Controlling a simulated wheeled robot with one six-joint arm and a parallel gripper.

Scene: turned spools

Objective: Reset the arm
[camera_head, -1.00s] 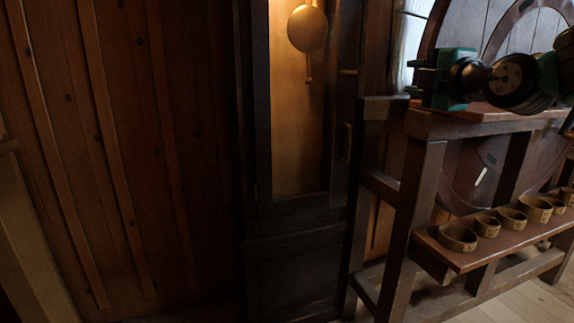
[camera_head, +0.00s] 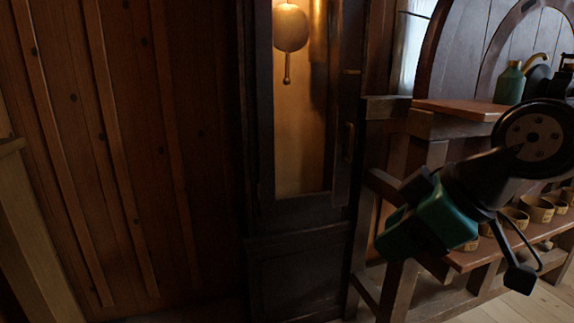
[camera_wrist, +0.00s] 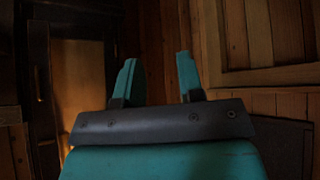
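My gripper (camera_head: 398,213), teal and black, is in front of the dark wooden rack at the right of the head view, pointing down and to the left. In the wrist view its two teal fingers (camera_wrist: 158,72) stand apart with nothing between them, so it is open and empty. My arm comes in from the right edge of the head view and hides part of the rack and its lower shelf.
The rack's upper shelf (camera_head: 455,108) holds a green bottle (camera_head: 510,84). Several small round bowls (camera_head: 537,208) stand on the lower shelf. A tall clock case (camera_head: 300,215) with a pendulum (camera_head: 291,28) stands left of the rack. Plank wall (camera_head: 110,130) fills the left.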

